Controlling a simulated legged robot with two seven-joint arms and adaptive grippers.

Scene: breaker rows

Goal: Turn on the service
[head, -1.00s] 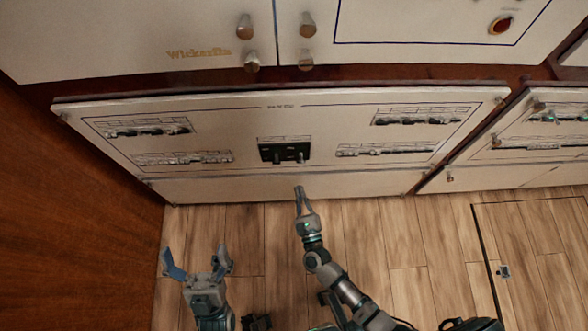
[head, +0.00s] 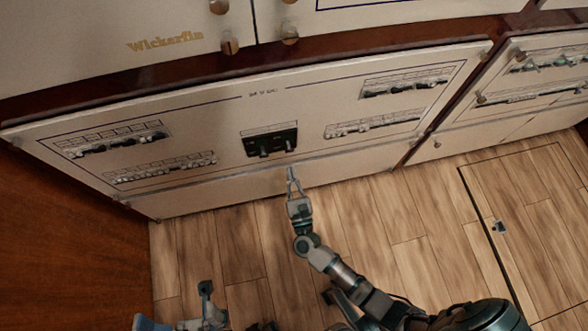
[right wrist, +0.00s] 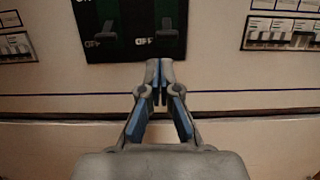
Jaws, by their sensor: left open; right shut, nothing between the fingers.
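A dark green block with two switch levers (head: 270,141) sits in the middle of the cream breaker panel (head: 225,110). In the right wrist view the block (right wrist: 130,45) fills the top, with a left lever (right wrist: 107,28) and a right lever (right wrist: 167,27). "OFF" lettering shows beside the levers. My right gripper (head: 291,170) is shut and empty just below the block; its closed tips also show in the right wrist view (right wrist: 159,66), below the right lever and apart from it. My left gripper (head: 180,322) is open and empty, low at the left, partly cut off by the frame edge.
Rows of small breakers flank the block, at upper left (head: 112,139), lower left (head: 160,167), upper right (head: 405,82) and lower right (head: 373,124). A second breaker panel (head: 530,85) stands at the right. Cabinet knobs (head: 230,42) stick out above. The wooden floor (head: 400,220) is clear.

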